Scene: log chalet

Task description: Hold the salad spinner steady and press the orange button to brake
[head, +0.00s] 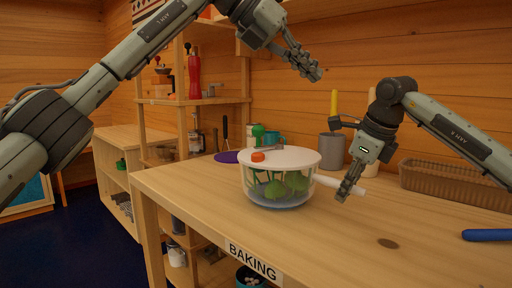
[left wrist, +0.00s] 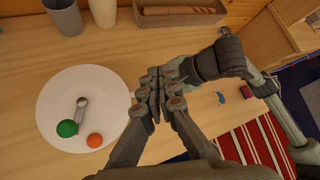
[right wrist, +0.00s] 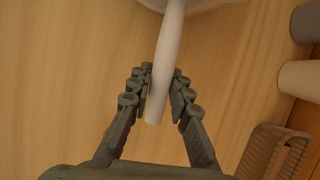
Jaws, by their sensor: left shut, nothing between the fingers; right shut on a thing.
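The salad spinner is a clear bowl (head: 278,190) of green leaves under a white lid (head: 300,158), upright on the bench. The lid bears an orange button (head: 258,156) and a grey crank with a green knob; the left wrist view shows the button (left wrist: 95,140) and knob (left wrist: 67,128). A white handle (right wrist: 168,50) sticks out to the right. My right gripper (head: 348,188) is shut on this handle, its fingers either side of it in the right wrist view. My left gripper (head: 314,73) is shut and empty, high above and right of the lid, touching nothing.
A brown basket (head: 450,183), a grey cup (head: 331,150) and a cream cylinder stand along the back wall. A blue object (head: 486,235) lies at the bench's right. Shelves (head: 198,101) rise at the left. The bench front (head: 200,205) is clear.

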